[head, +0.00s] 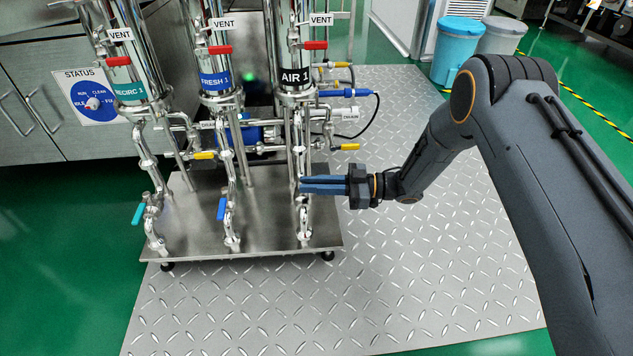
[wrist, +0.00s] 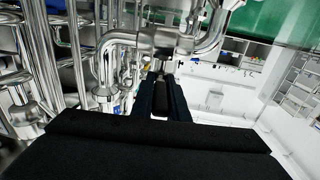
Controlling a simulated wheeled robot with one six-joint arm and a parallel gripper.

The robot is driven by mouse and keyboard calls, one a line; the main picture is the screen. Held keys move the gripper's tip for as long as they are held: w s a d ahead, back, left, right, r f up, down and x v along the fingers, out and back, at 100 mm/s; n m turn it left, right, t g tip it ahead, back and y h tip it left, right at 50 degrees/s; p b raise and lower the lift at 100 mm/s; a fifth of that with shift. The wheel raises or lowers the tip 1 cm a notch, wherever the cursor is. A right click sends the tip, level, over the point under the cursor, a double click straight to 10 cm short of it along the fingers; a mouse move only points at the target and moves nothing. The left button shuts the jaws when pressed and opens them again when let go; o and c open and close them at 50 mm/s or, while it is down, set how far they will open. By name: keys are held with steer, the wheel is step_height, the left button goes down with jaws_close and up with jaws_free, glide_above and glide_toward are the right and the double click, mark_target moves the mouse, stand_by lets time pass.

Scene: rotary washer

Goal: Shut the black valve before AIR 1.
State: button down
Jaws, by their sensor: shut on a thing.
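The AIR 1 column (head: 295,75) has a black label, and its lower steel pipe (head: 303,222) drops to the skid plate. My gripper (head: 304,186) is level beside this pipe, its blue fingers reaching it from the right. In the wrist view, the two dark fingers (wrist: 161,95) are closed around the black valve handle (wrist: 161,100), which lies lengthwise between them. The valve's steel body and bent pipe (wrist: 205,42) are just past the fingertips. In the head view the fingers hide the black handle. I cannot tell exactly how the handle lies to its pipe.
A blue handle (head: 221,208) hangs on the FRESH 1 line and a teal handle (head: 150,213) on the RECIRC 1 line. Yellow handles (head: 349,147) and red vent handles (head: 314,45) sit above. The tread-plate floor (head: 430,260) right of the skid is clear.

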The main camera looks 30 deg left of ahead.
steer(key=shift+w+a+n+g+h+b, duration=0.1)
steer(key=shift+a+n+g+h+b, duration=0.1)
steer(key=shift+n+g+h+b, duration=0.5)
steer(key=shift+g, duration=0.4)
steer(key=c, duration=1.7)
jaws_free()
steer(key=shift+a, duration=0.15)
steer(key=shift+p+v, duration=1.35)
steer(key=shift+v, duration=2.75)
